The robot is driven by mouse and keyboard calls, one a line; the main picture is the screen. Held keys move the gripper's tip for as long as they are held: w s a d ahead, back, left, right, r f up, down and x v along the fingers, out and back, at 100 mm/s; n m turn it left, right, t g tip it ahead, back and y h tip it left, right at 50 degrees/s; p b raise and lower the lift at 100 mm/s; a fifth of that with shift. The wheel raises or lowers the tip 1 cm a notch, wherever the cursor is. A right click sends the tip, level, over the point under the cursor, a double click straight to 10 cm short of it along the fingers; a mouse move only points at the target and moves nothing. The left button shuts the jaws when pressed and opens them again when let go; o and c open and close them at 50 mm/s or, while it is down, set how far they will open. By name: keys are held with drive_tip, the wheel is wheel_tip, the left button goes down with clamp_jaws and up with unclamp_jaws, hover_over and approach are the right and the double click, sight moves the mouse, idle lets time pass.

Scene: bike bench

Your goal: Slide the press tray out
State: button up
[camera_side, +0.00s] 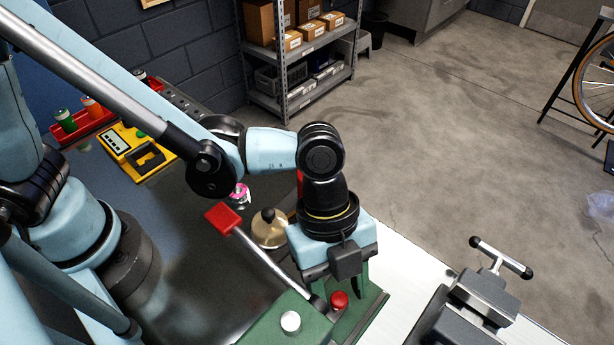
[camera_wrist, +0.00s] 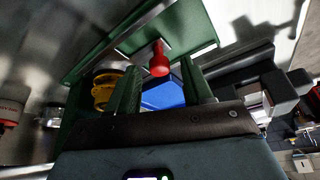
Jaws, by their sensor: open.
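The green press (camera_side: 290,318) stands at the lower middle of the side view, with a long lever ending in a red grip (camera_side: 222,217). A red knob (camera_side: 339,299) sits at its right part; a red knob also shows in the wrist view (camera_wrist: 159,58). I cannot clearly make out the press tray itself; a grey plate lies behind the knob in the wrist view. My gripper (camera_side: 338,293) points down at the press, its two green fingers open on either side of the red knob. Nothing is seen held. Whether the fingers touch the knob I cannot tell.
A blue block (camera_wrist: 163,95) and a yellow ringed part (camera_wrist: 106,88) show near the fingers. A grey vise (camera_side: 470,305) stands right of the press. A brass dome (camera_side: 269,230) is left of my gripper. A yellow case (camera_side: 135,150) lies farther back left.

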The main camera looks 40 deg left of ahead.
drive_tip(key=shift+f, duration=0.1)
clamp_jaws()
drive_tip(key=w, duration=0.9)
unclamp_jaws()
drive_tip(key=shift+s, duration=0.1)
drive_tip(key=v, duration=1.2)
